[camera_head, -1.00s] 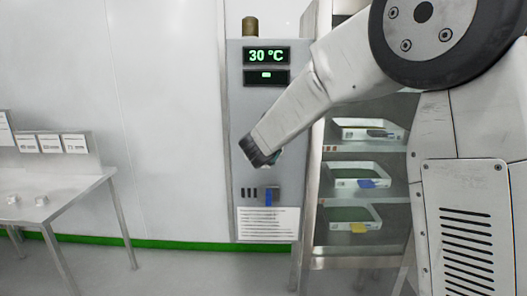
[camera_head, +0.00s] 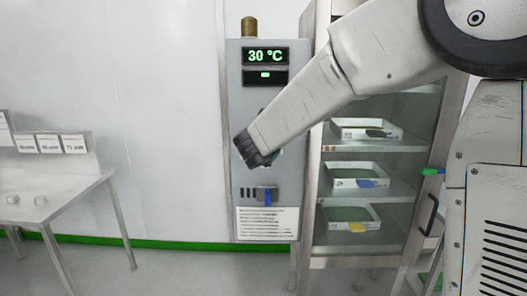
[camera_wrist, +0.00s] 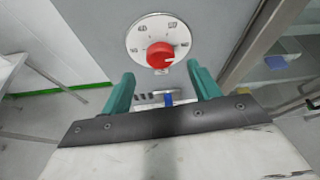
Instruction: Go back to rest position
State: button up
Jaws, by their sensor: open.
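My gripper (camera_wrist: 162,88) is open in the wrist view, its two teal fingers apart and empty. A red knob (camera_wrist: 160,55) on a round white dial sits beyond the fingertips, with a visible gap to them. In the head view my arm reaches in from the right and its dark wrist end (camera_head: 255,150) is in front of the grey control panel (camera_head: 234,90). The dial is hidden there behind the wrist. The panel's display (camera_head: 266,56) reads 30 °C in green. A blue switch (camera_head: 267,196) is low on the panel and shows in the wrist view (camera_wrist: 168,99).
A steel cabinet (camera_head: 310,220) with several shelves stands right of the panel, holding white trays (camera_head: 357,175). A steel table (camera_head: 60,190) with small white items is at the left. The white wall and floor between table and panel are clear.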

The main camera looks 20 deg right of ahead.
jog(key=shift+v, duration=1.05)
